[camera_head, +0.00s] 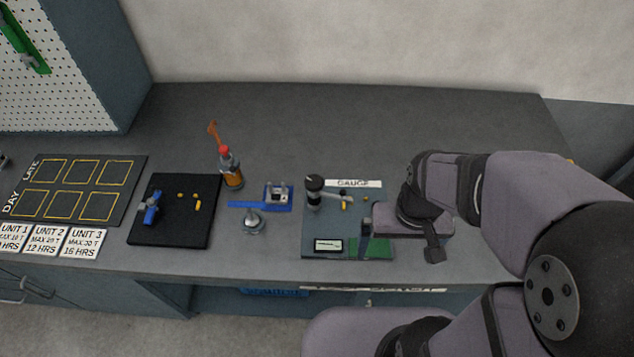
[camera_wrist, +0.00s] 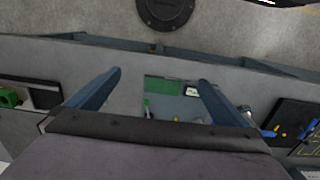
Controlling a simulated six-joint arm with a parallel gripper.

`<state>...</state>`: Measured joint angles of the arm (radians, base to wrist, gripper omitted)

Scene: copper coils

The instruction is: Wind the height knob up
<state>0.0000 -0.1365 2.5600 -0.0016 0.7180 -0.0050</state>
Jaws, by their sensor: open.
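My gripper (camera_head: 400,250) is open and empty above the board's front right, right of and in front of the knob. In the wrist view, its two blue-grey fingers (camera_wrist: 160,77) are spread wide, with the green pad (camera_wrist: 162,86) showing between them. The knob is not clear there.
A small display (camera_head: 328,245) and the green pad (camera_head: 370,250) are at the board's front. Left of it stand a silver piece (camera_head: 252,222), a blue fixture (camera_head: 277,197), a red-capped bottle (camera_head: 230,170) and a black mat (camera_head: 175,232). The bench behind is clear.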

